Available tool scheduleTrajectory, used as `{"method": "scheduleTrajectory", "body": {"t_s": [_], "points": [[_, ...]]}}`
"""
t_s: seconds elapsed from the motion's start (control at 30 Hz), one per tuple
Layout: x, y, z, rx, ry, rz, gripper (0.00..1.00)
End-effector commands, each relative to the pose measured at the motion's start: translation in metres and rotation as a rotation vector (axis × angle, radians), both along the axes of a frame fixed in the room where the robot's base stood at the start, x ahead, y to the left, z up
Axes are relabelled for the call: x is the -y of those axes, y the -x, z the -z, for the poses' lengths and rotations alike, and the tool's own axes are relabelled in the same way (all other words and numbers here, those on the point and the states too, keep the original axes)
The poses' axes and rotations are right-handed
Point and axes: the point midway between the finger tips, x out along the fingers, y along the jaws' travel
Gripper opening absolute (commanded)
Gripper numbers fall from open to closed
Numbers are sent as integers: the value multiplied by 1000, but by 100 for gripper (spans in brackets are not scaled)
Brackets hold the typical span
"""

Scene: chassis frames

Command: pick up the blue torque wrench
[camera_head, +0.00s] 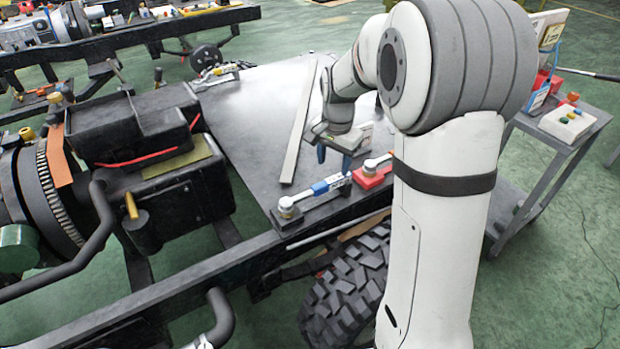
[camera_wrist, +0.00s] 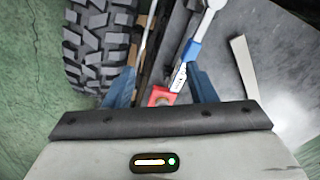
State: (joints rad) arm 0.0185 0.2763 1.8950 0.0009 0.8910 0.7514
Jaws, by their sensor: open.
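The blue torque wrench (camera_head: 324,186) lies on the dark frame rail beside the grey plate, its round silver head at the lower left end. In the wrist view its blue part (camera_wrist: 191,51) and pale labelled end show at the upper middle, running between my fingers. My gripper (camera_head: 334,160) is above and behind the wrench's right end in the head view, fingers pointing down. Its two blue fingers are spread apart with nothing held between them in the wrist view (camera_wrist: 163,82). I cannot tell the exact height gap.
A red tool (camera_head: 372,178) sits just right of the blue wrench; a red piece (camera_wrist: 160,96) also shows between the fingers. A long pale strip (camera_head: 299,125) lies on the plate (camera_head: 255,95). A large tyre (camera_head: 350,285) is below the rail. A grey cart (camera_head: 565,140) stands right.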

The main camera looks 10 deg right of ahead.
Motion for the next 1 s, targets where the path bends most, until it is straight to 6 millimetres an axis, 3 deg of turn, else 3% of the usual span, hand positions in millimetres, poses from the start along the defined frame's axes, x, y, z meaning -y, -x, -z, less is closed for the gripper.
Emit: {"method": "scheduleTrajectory", "body": {"t_s": [0.03,0.2,0.4,0.6,1.0], "points": [[0,-16,16,-16,-4,48,51],[0,-60,59,-48,-12,214,51],[1,-91,99,-70,-15,351,51],[1,-101,118,-79,-16,402,51],[-2,-101,167,-82,-16,405,51]]}}
